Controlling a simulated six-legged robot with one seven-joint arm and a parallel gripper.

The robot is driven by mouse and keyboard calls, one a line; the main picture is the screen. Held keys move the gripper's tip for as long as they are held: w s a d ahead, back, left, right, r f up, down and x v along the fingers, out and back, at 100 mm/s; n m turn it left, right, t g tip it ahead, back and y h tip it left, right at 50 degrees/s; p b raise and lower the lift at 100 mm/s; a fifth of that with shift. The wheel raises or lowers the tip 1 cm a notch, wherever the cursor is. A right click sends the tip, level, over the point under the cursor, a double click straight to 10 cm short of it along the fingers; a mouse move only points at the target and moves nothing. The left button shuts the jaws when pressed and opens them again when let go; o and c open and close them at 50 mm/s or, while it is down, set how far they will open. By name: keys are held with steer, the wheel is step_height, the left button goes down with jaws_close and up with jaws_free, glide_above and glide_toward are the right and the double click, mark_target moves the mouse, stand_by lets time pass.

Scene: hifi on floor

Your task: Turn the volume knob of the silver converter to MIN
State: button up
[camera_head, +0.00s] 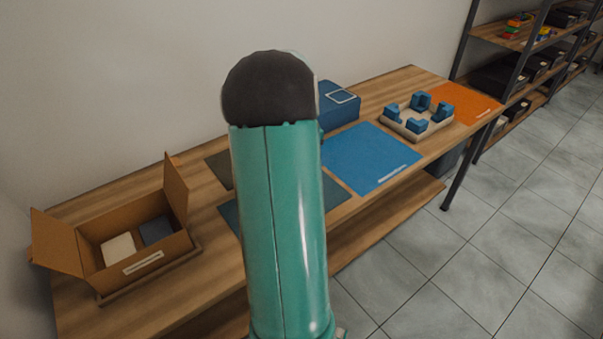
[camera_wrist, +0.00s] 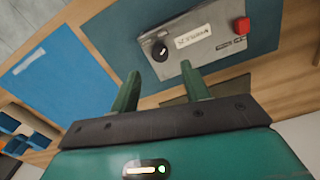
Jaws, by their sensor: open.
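The silver converter (camera_wrist: 205,42) lies on a dark teal mat (camera_wrist: 263,30) in the wrist view. It has a black round knob (camera_wrist: 160,51) with a light pointer mark, a white label (camera_wrist: 192,36) and a red button (camera_wrist: 242,25). My gripper (camera_wrist: 158,85) is open and empty, its two green fingers apart. In the picture the fingertips lie just below the knob, with one finger to each side; I cannot tell the height gap. The label and knob markings are too small to read. In the head view my arm hides the converter and gripper.
An open cardboard box (camera_head: 143,263) stands left on the wooden table (camera_head: 90,205). A blue mat (camera_head: 372,158), a tray with blue blocks (camera_head: 410,133), a blue case (camera_head: 340,107) and an orange mat (camera_head: 462,103) lie to the right. Shelves (camera_head: 510,38) stand beyond.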

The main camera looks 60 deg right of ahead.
step_height(320, 180, up, 8)
steer(key=shift+f, duration=0.25)
stand_by(0.5)
steer(key=w+a+r+n+t, duration=0.1)
steer(key=w+a+r, duration=0.2)
steer(key=a, duration=0.5)
steer(key=w+a+r+n, duration=0.15)
steer(key=w+a, duration=0.25)
steer(key=a, duration=0.4)
steer(key=w+a+r+n+t, duration=0.1)
steer(key=w+a+r, duration=0.25)
steer(key=a, duration=0.35)
steer(key=s+a+n+t, duration=0.1)
steer(key=s+a+n, duration=0.1)
steer(key=a, duration=1.1)
steer(key=s+a+n+t, duration=0.2)
steer(key=s+a, duration=0.3)
steer(key=a, duration=0.8)
steer(key=shift+s+t, duration=0.15)
steer(key=shift+t, duration=0.15)
steer(key=shift+r, duration=0.1)
